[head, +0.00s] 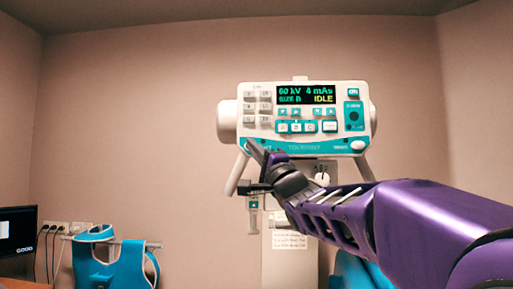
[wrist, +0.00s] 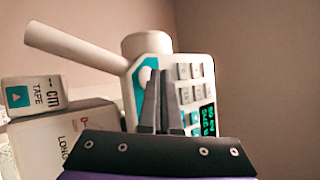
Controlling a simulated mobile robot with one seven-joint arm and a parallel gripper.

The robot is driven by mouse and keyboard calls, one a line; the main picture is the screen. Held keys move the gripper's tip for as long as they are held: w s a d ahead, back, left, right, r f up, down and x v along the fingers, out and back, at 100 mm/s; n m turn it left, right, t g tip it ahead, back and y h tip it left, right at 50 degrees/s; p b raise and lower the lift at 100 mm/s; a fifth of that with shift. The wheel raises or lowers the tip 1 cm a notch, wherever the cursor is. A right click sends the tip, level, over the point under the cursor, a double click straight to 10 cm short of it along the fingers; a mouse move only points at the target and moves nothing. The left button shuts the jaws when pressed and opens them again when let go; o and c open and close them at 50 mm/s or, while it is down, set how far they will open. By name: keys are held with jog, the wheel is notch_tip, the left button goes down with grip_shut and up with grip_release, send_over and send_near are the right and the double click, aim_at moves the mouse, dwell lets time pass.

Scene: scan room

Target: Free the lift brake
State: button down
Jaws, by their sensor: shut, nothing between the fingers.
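The white and teal X-ray control head (head: 305,118) is on a column at the centre of the head view. Its screen (head: 306,94) reads 60 kV, 4 mAs, SIZE B, IDLE. I cannot tell which part is the lift brake. A pale handle bar (head: 238,172) slopes down at its lower left; a similar bar shows in the wrist view (wrist: 75,45). My gripper (head: 252,147) is shut and empty by the head's lower left corner. In the wrist view, my gripper (wrist: 159,78) overlaps the head's side and keys (wrist: 186,72); contact is unclear.
My arm hides part of the column (head: 275,262). A box marked TAPE (wrist: 33,95) and a larger LONG box (wrist: 62,140) are at left in the wrist view. A teal apron (head: 100,262) hangs at lower left near a monitor (head: 17,232). The upper left is clear.

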jog(key=shift+w, duration=0.15)
dwell(0.3)
jog(key=shift+w+p, duration=0.3)
jog(key=shift+p, duration=0.05)
jog(key=shift+w, duration=0.1)
dwell(0.4)
jog(key=shift+s, duration=0.6)
jog(key=s+b, duration=0.2)
jog(key=s, duration=0.4)
jog(key=shift+a+r+b, duration=0.15)
jog(key=shift+b, duration=0.25)
